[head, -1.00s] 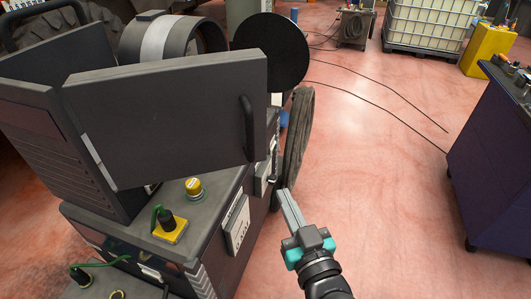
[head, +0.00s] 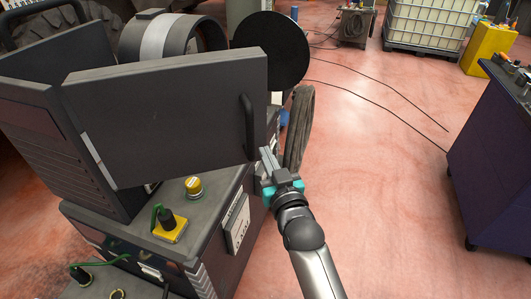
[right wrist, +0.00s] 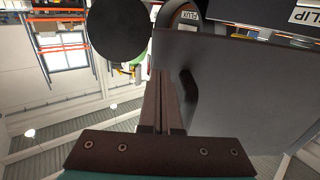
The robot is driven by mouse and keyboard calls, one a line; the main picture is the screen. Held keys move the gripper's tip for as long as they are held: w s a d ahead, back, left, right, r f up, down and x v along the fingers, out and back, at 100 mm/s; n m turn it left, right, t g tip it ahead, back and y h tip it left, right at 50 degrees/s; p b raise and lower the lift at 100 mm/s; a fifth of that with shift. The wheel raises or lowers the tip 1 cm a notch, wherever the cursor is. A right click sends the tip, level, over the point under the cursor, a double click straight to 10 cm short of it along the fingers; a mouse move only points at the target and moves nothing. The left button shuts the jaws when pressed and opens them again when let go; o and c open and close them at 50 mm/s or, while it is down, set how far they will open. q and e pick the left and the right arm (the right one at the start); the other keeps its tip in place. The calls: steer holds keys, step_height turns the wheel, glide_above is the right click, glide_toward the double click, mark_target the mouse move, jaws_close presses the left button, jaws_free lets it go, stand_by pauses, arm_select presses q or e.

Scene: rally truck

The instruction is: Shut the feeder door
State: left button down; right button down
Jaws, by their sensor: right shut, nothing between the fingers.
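The feeder door (head: 170,120) is a dark grey panel that stands open on the feeder (head: 55,130), swung out toward the right. Its black bar handle (head: 249,127) is near the door's free right edge. My right gripper (head: 266,153) is shut and empty, just right of the handle's lower end in the head view. In the right wrist view the shut fingers (right wrist: 163,105) point up beside the door (right wrist: 245,95), with the handle (right wrist: 187,90) just to their right. I cannot tell whether they touch. My left gripper is not in view.
A wire spool (head: 165,38) and a round black disc (head: 270,52) sit behind the door. A yellow-capped connector (head: 194,187) and a black plug on a yellow base (head: 169,224) stand on the ledge below. A dark cabinet (head: 495,150) is at right; the floor between is clear except for cables.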

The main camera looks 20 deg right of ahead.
steer(key=shift+w, duration=0.55)
steer(key=shift+w, duration=0.1)
